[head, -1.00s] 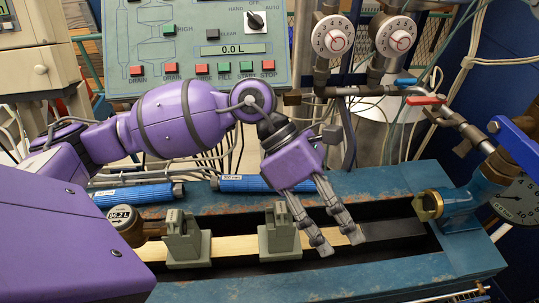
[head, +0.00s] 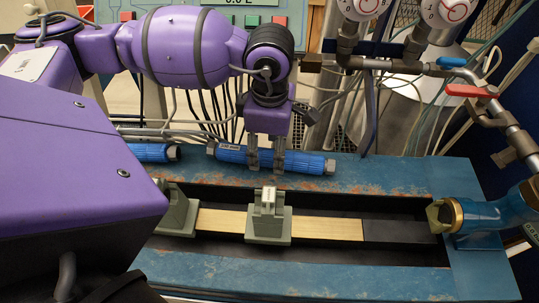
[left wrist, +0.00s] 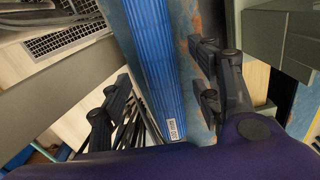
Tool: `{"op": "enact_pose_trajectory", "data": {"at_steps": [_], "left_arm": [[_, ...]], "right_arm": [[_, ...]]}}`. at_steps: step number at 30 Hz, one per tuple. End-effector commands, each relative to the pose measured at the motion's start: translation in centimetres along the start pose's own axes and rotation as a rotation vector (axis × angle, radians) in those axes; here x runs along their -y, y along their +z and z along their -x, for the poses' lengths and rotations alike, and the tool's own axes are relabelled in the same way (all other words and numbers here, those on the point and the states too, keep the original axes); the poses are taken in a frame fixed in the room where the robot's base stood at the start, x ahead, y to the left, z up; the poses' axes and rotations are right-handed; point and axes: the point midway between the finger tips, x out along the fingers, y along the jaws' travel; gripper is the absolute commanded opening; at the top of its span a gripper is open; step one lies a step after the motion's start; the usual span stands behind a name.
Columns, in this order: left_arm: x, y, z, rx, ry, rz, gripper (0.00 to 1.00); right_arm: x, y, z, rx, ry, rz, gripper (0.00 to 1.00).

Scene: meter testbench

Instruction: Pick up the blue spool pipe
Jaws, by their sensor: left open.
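A ribbed blue spool pipe (head: 306,165) with grey ends lies on the back ledge of the bench. My left gripper (head: 265,168) is open and points down at it, with its fingers over the pipe's middle in the head view. In the left wrist view the blue pipe (left wrist: 152,60) with a small white label runs between the two open finger pairs (left wrist: 158,108). Whether the fingers touch it I cannot tell. A second blue pipe (head: 150,152) lies to the left on the same ledge, partly hidden by my arm. My right gripper is not in view.
The blue bench (head: 350,185) has a long channel in front of the pipe, with grey-green supports (head: 268,226) in it. A blue fitting with a brass ring (head: 490,211) is at the channel's right end. Pipework with a red valve handle (head: 470,91) stands back right.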

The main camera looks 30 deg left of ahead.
Motion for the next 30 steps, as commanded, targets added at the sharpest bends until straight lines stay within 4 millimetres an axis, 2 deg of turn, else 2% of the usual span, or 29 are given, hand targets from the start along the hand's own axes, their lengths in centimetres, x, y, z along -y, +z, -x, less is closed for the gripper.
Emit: {"op": "enact_pose_trajectory", "data": {"at_steps": [3,6,13,26,30], "left_arm": [[0.0,0.0,-1.5,0.0,-0.001,0.002,0.58],[0.0,0.0,-2.1,0.001,0.0,0.0,0.58],[0.0,0.0,-2.2,0.001,0.0,0.0,0.56],[0.0,0.0,-2.2,0.001,0.0,0.0,0.0],[0.0,0.0,-2.2,0.001,0.0,0.001,0.0]], "right_arm": [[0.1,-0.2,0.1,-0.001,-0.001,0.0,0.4],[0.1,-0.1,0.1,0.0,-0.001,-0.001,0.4],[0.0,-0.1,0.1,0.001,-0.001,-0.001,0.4],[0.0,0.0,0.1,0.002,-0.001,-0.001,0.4],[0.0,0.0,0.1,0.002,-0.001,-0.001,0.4]]}}
